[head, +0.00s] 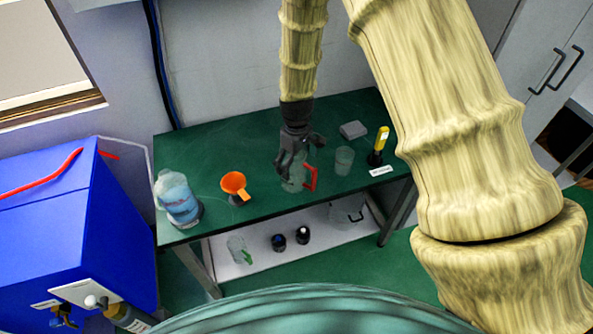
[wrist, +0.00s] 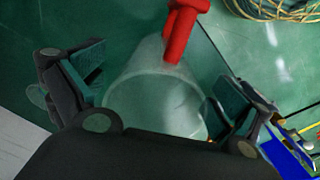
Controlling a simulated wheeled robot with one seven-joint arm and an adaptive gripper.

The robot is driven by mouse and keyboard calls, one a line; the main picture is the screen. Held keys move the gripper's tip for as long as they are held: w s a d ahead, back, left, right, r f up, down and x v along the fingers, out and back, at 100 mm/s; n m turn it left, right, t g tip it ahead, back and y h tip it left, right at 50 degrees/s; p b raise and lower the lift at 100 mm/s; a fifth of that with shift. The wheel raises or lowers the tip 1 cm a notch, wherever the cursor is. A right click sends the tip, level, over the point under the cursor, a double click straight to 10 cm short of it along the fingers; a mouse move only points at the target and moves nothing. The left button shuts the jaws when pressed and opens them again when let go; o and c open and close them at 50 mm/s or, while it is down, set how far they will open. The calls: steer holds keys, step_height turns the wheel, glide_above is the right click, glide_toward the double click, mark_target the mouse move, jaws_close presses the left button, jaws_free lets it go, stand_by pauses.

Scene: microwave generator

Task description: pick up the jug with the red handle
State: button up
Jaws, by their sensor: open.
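The jug (head: 294,183) is clear, with a red handle (head: 311,178) on its right side in the head view. It stands on the green table (head: 232,140), near the front edge. My gripper (head: 293,160) is above the jug, pointing down, and hides part of it. In the wrist view the open fingers of my gripper (wrist: 160,100) lie on either side of the clear jug (wrist: 150,90). Its red handle (wrist: 182,28) is at the top of that view. I cannot tell whether the fingers touch the jug.
A clear beaker (head: 344,160), a yellow-topped tool (head: 380,142) and a grey box (head: 353,130) stand to the right. A lower shelf (head: 265,262) holds several containers.

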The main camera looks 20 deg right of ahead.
steer(key=shift+f, duration=0.45)
steer(key=c, duration=1)
steer(key=shift+r, duration=0.1)
steer(key=shift+c, duration=0.2)
